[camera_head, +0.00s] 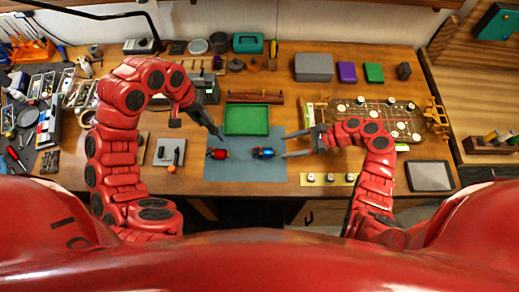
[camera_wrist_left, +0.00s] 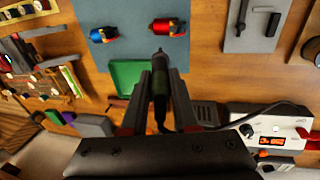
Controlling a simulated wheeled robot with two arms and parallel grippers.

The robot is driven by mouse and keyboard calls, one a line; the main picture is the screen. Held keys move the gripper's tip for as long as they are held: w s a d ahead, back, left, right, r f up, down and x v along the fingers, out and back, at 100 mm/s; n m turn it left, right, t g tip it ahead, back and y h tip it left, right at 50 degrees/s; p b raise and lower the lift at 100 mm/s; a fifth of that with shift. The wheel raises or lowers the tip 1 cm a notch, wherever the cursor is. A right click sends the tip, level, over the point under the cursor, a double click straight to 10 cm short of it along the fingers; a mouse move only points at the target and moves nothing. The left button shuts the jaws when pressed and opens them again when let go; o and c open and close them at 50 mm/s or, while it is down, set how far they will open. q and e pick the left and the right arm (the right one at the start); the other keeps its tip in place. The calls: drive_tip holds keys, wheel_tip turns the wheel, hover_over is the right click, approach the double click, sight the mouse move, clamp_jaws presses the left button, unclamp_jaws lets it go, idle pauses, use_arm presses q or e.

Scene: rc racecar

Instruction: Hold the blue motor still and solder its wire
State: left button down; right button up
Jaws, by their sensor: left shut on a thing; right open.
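The blue motor (camera_head: 263,153) lies on the blue-grey mat (camera_head: 245,178) in the head view; it also shows at the top of the left wrist view (camera_wrist_left: 103,34). Its wire is too small to make out. My left gripper (camera_head: 208,122) is shut on a dark soldering iron (camera_wrist_left: 160,85), whose tip points toward the mat, apart from the blue motor. My right gripper (camera_head: 286,145) is open, just right of the blue motor, its fingers pointing left toward it. I cannot tell whether they touch it.
A red motor (camera_head: 217,154) lies left of the blue one on the mat. A green tray (camera_head: 247,119) sits behind them. The soldering station (camera_wrist_left: 270,135) with its cable stands at the back left.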

use_arm(q)
drive_tip(key=shift+a+b+x, duration=0.2)
drive_tip(key=shift+b+x, duration=0.65)
drive_tip(key=shift+x, duration=0.2)
use_arm(e)
drive_tip(key=x, duration=0.3)
drive_tip(key=shift+f, duration=0.3)
use_arm(q)
drive_tip(key=shift+r+p, duration=0.35)
use_arm(e)
drive_tip(key=x, duration=0.3)
drive_tip(key=shift+a+r, duration=0.25)
use_arm(q)
drive_tip(key=shift+r, duration=0.1)
use_arm(e)
drive_tip(key=shift+a+f, duration=0.4)
drive_tip(key=shift+a, duration=0.2)
clamp_jaws()
